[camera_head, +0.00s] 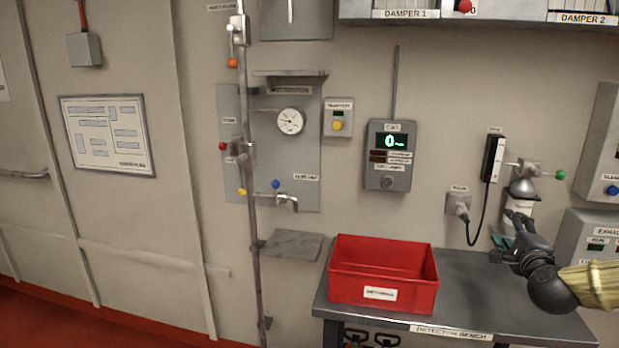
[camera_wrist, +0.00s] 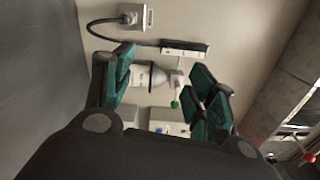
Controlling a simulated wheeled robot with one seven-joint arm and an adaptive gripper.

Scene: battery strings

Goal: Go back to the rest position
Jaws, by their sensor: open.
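My gripper (camera_head: 505,232) reaches in from the right in the head view, above the right part of the detector bench (camera_head: 470,290). In the wrist view my gripper (camera_wrist: 165,90) shows its two green-padded fingers spread apart, with nothing held between them. Beyond the fingers is a white and grey wall fitting (camera_wrist: 150,76) with a green-tipped lever. In the head view this fitting (camera_head: 524,188) is just above and behind my gripper, and its lower part is partly hidden. I cannot tell whether the fingers touch it.
A red open bin (camera_head: 382,272) stands on the bench's left part. The gas display (camera_head: 388,155), a black handset (camera_head: 493,158) with a cable and a socket (camera_head: 458,202) are on the wall. Grey boxes (camera_head: 585,240) stand close at right. The bench middle is clear.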

